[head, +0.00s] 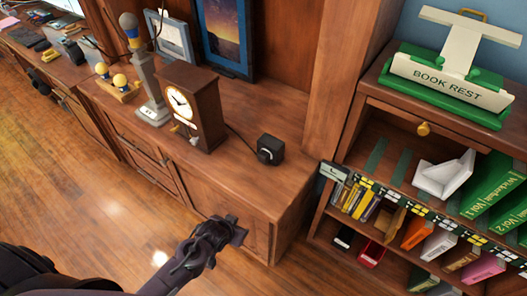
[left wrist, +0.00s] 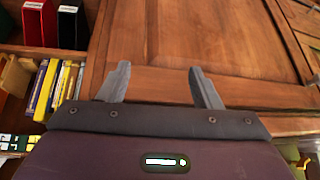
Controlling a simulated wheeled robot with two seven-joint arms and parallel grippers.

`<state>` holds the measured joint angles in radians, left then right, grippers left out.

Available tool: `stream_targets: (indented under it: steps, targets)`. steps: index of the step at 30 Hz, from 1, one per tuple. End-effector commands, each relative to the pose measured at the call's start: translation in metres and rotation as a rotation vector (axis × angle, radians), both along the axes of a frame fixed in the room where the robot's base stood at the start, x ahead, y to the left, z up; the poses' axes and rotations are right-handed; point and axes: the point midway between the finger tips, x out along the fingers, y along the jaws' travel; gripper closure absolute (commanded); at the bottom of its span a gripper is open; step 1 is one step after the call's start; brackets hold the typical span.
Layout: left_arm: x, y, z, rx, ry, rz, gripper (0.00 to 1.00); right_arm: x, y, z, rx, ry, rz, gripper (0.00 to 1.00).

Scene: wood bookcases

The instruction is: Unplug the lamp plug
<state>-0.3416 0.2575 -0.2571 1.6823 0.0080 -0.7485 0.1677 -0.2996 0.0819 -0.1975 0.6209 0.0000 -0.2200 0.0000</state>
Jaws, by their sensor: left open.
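A lamp (head: 148,85) with a grey post and a bulb on top stands on the wooden cabinet top, left of a brown clock (head: 190,108). A dark cord runs from behind the clock to a small black cube (head: 270,149) on the cabinet top. I cannot make out the lamp plug separately, or whether that cord belongs to the lamp. My left gripper (head: 238,233) is in front of the cabinet door, below the cabinet top and the cube. In the left wrist view the left gripper (left wrist: 161,82) is open, with nothing between its fingers. My right gripper is not in view.
A bookcase (head: 430,125) with a book rest (head: 440,82), books and boxes stands at the right. Picture frames (head: 222,35) lean behind the clock. The cabinet's front edge lies between my gripper and the cube. The wooden floor (head: 110,195) at left is clear.

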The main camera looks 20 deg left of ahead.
Motion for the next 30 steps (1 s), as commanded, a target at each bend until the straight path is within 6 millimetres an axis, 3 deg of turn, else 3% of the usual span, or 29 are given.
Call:
stream_targets:
  steps: [1,3,8,12,21,30]
  targets:
    - [0.008,-0.005,0.028,-0.006,-0.027,-0.005,0.42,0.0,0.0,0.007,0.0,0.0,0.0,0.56]
    - [0.016,-0.01,0.056,-0.014,-0.057,-0.009,0.42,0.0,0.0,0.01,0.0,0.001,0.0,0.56]
    - [0.033,-0.021,0.11,-0.036,-0.136,-0.021,0.42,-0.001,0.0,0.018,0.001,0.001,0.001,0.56]
    - [0.059,-0.03,0.15,-0.071,-0.259,-0.05,0.42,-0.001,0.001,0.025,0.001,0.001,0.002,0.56]
    - [0.113,-0.018,0.141,-0.168,-0.496,-0.136,0.42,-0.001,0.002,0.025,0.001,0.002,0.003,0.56]
    - [0.131,0.0,0.135,-0.221,-0.585,-0.184,0.42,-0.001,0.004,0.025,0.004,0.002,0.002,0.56]
